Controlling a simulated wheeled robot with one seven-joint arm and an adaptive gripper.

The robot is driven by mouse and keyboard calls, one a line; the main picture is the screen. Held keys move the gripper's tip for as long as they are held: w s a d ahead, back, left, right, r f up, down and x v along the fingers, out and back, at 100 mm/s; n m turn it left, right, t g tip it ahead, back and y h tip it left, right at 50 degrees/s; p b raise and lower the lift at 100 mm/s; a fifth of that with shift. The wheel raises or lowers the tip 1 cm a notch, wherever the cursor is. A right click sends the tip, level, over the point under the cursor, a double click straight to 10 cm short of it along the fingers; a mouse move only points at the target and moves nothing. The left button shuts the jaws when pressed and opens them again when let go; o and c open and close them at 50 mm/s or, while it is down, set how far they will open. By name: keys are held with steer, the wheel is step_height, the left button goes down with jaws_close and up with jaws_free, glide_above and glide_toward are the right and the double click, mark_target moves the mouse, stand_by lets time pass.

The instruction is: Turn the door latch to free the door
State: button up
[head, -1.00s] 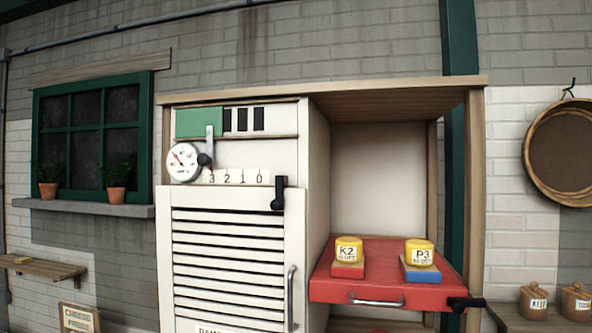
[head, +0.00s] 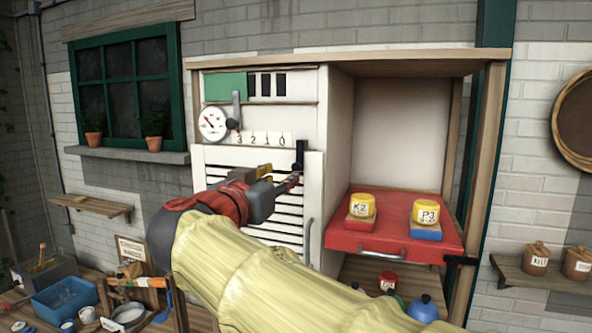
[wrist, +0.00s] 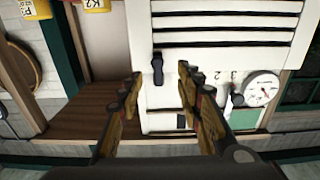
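The black door latch (head: 300,153) stands upright at the top right corner of the white louvred door (head: 214,157). The door is closed against the cabinet. My gripper (head: 281,177) is raised in front of the door's upper right part, close to the latch, and its fingers hide the latch's lower end. In the wrist view, which is upside down, my gripper (wrist: 159,75) is open and empty. The latch (wrist: 157,68) appears between the two fingertips there. I cannot tell whether a finger touches it.
A gauge (head: 213,123) and a grey lever (head: 235,108) sit above the door. To the right, a red drawer (head: 391,238) juts out, carrying two yellow-topped weights. A black catch (head: 460,260) is at its right. A cluttered bench lies at lower left.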

mark_target(295, 167)
steer(key=p+x, duration=0.1)
steer(key=x, duration=0.2)
steer(key=p+x, duration=0.1)
steer(key=x, duration=0.3)
steer(key=shift+s+d+r, duration=0.1)
steer(key=shift+d+r, duration=0.05)
steer(key=shift+d, duration=0.1)
steer(key=shift+c, duration=0.4)
jaws_close()
